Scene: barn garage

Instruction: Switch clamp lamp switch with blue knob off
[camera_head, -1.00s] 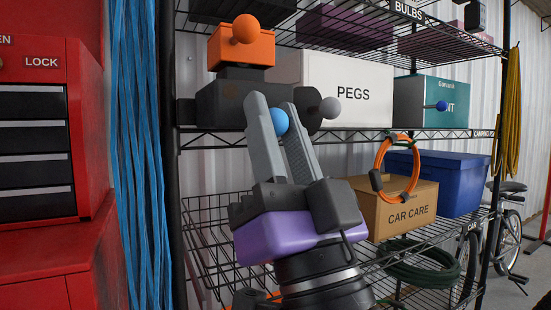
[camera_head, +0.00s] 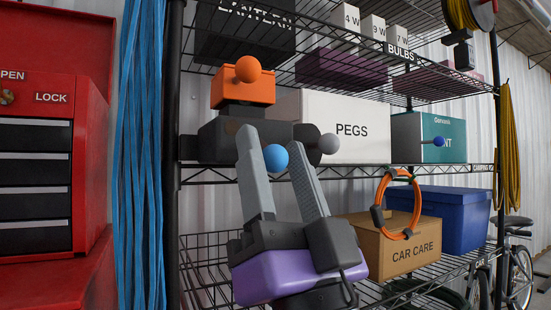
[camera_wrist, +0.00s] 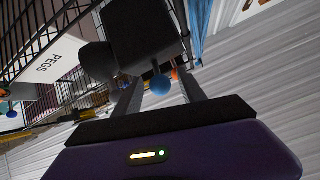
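The blue knob (camera_head: 276,157) is a round ball on the front of a dark grey lamp-like body (camera_head: 217,138) on the middle shelf. My gripper (camera_head: 272,140) points up at it with its two grey fingers spread, one on each side in the picture. In the wrist view the blue knob (camera_wrist: 160,85) shows between the open fingers (camera_wrist: 160,92), with the dark body (camera_wrist: 140,40) beyond. I see no finger shut on the knob; its exact depth between the fingertips is hard to tell. An orange block (camera_head: 243,88) with an orange ball sits above the body.
A white PEGS box (camera_head: 365,130) and a teal box (camera_head: 428,128) with a small dark blue knob (camera_head: 439,141) stand to the right. A red tool cabinet (camera_head: 90,160) is at left.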

